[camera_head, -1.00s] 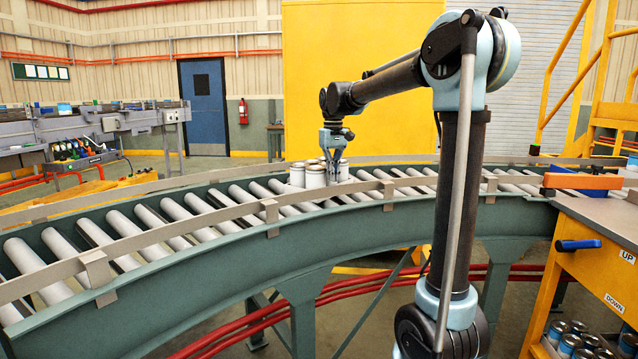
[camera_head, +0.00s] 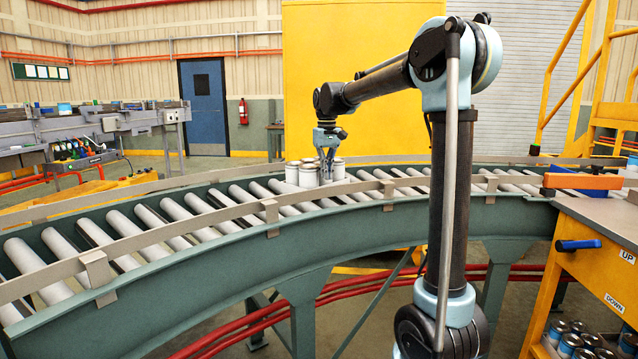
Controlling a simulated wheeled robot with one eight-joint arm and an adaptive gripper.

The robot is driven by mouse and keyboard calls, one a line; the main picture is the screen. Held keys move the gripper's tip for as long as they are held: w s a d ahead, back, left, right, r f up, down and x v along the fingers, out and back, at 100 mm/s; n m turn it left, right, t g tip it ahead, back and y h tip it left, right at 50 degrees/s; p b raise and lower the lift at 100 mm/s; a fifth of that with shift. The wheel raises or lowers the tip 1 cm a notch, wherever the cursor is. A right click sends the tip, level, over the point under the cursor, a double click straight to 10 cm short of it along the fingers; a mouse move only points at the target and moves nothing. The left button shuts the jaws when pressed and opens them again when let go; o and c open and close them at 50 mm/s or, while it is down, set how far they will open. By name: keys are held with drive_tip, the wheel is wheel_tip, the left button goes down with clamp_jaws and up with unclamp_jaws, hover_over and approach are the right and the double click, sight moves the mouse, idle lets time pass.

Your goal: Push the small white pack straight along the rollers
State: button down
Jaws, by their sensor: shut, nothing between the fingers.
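The small white pack (camera_head: 308,177) is a cluster of several white cans with pale metal tops. It stands upright on the rollers of the curved conveyor (camera_head: 226,226), around the middle of the view. My gripper (camera_head: 326,174) points down at the pack from above. Its fingers are shut and reach down among or right against the cans, toward the pack's right side. I cannot tell whether they touch the cans. The fingertips are partly hidden by the cans.
Beige guard rails (camera_head: 180,224) run along both edges of the conveyor. The rollers to the left of the pack are clear. An orange bar (camera_head: 582,181) and a yellow stand (camera_head: 590,265) are at the right. More cans (camera_head: 575,342) sit low at the right.

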sight(317, 164)
drive_tip(key=shift+w+a, duration=3.1)
drive_tip(key=shift+w, duration=0.1)
drive_tip(key=shift+d, duration=0.1)
drive_tip(key=shift+s+d, duration=0.4)
drive_tip(key=shift+d, duration=0.2)
drive_tip(key=shift+s+d, duration=0.4)
drive_tip(key=shift+d, duration=0.2)
drive_tip(key=shift+r, duration=5)
